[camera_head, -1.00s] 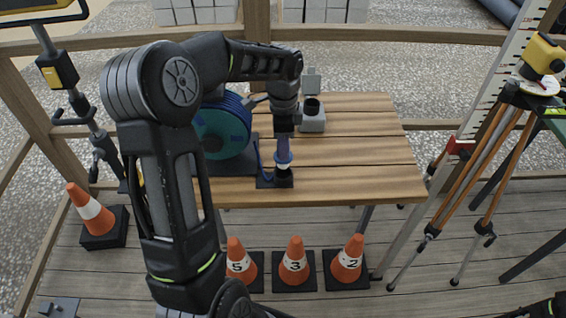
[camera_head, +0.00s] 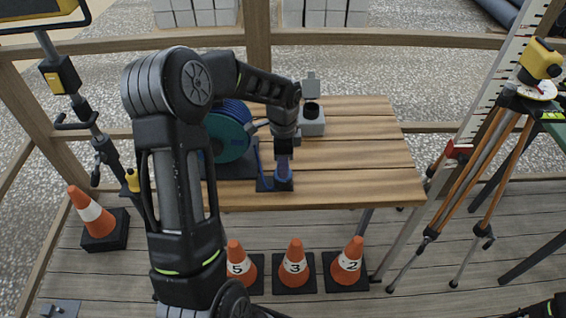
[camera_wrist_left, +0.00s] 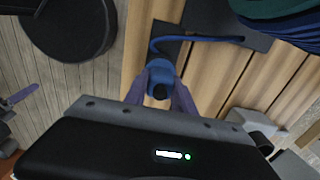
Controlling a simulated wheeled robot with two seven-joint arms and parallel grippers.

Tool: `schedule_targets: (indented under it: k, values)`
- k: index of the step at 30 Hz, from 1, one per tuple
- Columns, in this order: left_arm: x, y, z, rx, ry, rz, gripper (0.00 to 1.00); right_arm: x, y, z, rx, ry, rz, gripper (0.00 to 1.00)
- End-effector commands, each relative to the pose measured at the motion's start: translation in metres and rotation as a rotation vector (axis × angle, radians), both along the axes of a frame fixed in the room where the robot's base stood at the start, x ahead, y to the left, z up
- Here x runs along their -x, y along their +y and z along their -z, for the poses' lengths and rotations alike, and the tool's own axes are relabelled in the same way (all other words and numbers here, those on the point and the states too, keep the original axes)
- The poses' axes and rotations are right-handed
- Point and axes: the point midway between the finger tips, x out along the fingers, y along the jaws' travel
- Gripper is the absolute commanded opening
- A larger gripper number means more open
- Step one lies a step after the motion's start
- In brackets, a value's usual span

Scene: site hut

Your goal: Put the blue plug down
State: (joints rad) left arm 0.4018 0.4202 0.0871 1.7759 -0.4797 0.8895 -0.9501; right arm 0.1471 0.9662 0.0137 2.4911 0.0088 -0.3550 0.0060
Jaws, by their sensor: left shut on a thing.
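My left gripper (camera_head: 283,174) points down near the table's front edge, over a small dark base plate (camera_head: 264,185). It is shut on the blue plug (camera_wrist_left: 161,76), which shows between the two purplish fingers in the left wrist view. A blue cable (camera_wrist_left: 205,39) runs from the plug toward the cable reel (camera_head: 227,137). In the head view the fingers largely cover the plug, low over the plate. I cannot tell whether its lower end touches the plate.
The wooden table (camera_head: 350,178) is clear on its right side. A grey box with a raised lid (camera_head: 311,122) stands behind the gripper. Orange cones (camera_head: 295,264) stand on the deck in front. A tripod (camera_head: 481,160) stands at the right.

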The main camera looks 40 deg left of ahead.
Motion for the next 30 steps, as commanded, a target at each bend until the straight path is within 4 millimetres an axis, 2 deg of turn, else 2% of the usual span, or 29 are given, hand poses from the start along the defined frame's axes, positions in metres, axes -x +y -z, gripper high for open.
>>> schedule_targets:
  k: [8, 9, 16, 24, 27, 30]
  values:
    - [0.0, 0.0, 0.007, -0.001, -0.001, 0.0, 0.0, -0.001, 0.0, 0.005, -0.002, -0.002, -0.001, 0.0]
    - [0.0, 0.0, 0.005, 0.0, 0.0, 0.0, 0.34, -0.001, 0.0, 0.004, -0.002, -0.002, -0.001, 0.0]
    - [0.0, 0.0, 0.005, 0.0, 0.0, 0.0, 0.52, -0.001, 0.0, 0.003, -0.002, -0.002, -0.001, 0.0]
    - [0.0, 0.0, 0.004, 0.0, 0.0, 0.0, 0.52, -0.001, 0.0, 0.002, -0.001, -0.001, -0.001, 0.0]
    - [0.0, 0.0, -0.002, 0.0, 0.0, 0.0, 0.52, 0.0, 0.0, -0.002, -0.001, 0.0, 0.0, 0.0]
    - [-0.001, 0.0, -0.009, -0.002, -0.004, 0.0, 0.52, 0.0, 0.0, 0.002, 0.0, 0.0, 0.0, 0.0]
